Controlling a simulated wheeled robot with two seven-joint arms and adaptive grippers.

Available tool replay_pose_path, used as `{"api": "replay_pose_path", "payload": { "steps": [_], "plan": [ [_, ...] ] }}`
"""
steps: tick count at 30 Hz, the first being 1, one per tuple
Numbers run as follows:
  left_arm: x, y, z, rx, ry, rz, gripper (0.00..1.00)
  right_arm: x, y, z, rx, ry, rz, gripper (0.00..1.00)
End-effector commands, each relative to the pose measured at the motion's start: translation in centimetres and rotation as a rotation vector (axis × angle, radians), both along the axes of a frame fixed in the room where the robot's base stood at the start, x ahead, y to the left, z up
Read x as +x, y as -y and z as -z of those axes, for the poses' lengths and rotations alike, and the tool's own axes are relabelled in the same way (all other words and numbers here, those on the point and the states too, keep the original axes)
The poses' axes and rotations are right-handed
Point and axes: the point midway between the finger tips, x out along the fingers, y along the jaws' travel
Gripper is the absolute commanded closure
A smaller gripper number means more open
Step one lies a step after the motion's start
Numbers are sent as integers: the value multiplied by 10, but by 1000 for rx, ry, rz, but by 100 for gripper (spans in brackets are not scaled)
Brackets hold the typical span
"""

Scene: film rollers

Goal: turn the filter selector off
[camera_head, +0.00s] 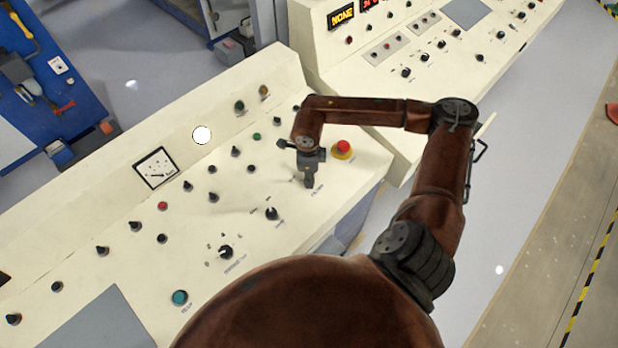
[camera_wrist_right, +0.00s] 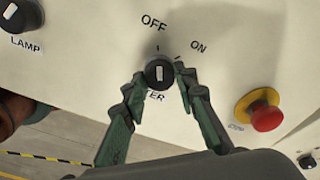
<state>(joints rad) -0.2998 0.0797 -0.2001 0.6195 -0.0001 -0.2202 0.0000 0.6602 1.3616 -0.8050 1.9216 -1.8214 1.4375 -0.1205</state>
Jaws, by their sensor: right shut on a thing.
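The filter selector (camera_wrist_right: 159,73) is a round black knob with a white pointer mark, on the cream panel, its label partly hidden by a finger. OFF is printed above it and ON to its upper right. The white mark points nearly straight up, toward the OFF side. My right gripper (camera_wrist_right: 160,76) has one finger on each side of the knob and is shut on it. In the head view my right gripper (camera_head: 309,181) reaches down to the panel and hides most of the selector. My left gripper is in neither view.
A red emergency button on a yellow base (camera_head: 343,148) stands close to the right of my gripper. The lamp knob (camera_wrist_right: 20,14) is to the left in the wrist view. Several other knobs and a dial meter (camera_head: 156,168) cover the panel.

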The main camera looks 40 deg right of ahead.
Motion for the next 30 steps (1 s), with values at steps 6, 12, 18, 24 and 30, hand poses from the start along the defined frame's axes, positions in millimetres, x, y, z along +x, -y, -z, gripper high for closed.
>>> {"api": "replay_pose_path", "payload": {
  "steps": [6,12,18,24,30],
  "plan": [
    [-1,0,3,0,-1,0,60,1,0,-1,-4,2,-33,98],
    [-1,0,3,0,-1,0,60,1,0,-1,-5,3,-38,98],
    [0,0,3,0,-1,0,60,1,0,-1,-5,3,-38,73],
    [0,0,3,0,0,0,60,1,0,-1,-4,2,-37,59],
    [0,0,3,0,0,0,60,0,0,0,-4,1,-37,56]
  ]
}}
